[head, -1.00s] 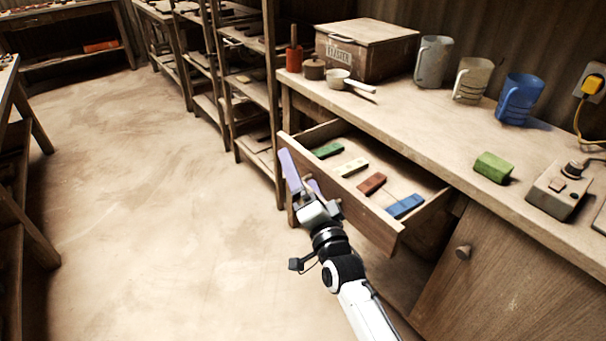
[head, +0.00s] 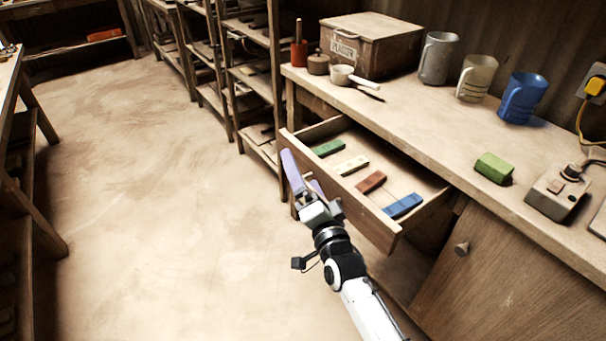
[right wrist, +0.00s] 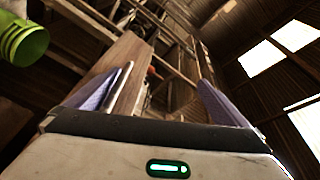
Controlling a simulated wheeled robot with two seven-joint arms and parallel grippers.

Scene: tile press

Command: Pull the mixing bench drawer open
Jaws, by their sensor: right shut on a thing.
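The mixing bench drawer (head: 370,222) stands well open from the wooden bench (head: 440,135), and its inside shows. My right gripper (head: 304,180) is at the left part of the drawer front, shut on the drawer's handle, which its purple fingers mostly hide. In the right wrist view, the two purple fingers (right wrist: 158,98) show with a wooden board, likely the drawer front (right wrist: 122,68), beside the left one. Green, cream, red-brown and blue bars (head: 403,206) lie in the drawer. My left gripper is not in view.
A wooden box (head: 370,48), a white ladle (head: 342,75), mugs (head: 522,98), a green block (head: 494,168) and a switch box (head: 556,193) stand on the bench. A closed cupboard door (head: 490,275) is below. Shelves (head: 250,80) stand behind; the floor (head: 160,200) at left is clear.

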